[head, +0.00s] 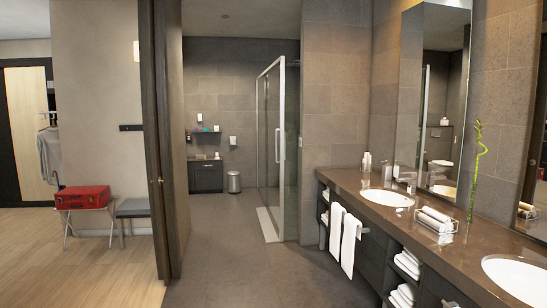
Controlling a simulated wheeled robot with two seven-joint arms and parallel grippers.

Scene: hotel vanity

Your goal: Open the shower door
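The shower door (271,145) is a tall glass panel with a light metal frame, past the vanity near the middle of the head view. A vertical handle (277,145) shows on it. The door appears shut, in line with the shower enclosure, but its far edge is hard to make out. Neither of my grippers is in view.
A dark wooden door (167,140) stands at the left of the bathroom opening. The long vanity counter (440,215) with drawers and towels (351,240) fills the right side. Grey floor (228,250) between them is clear. A bin (234,181) stands at the back.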

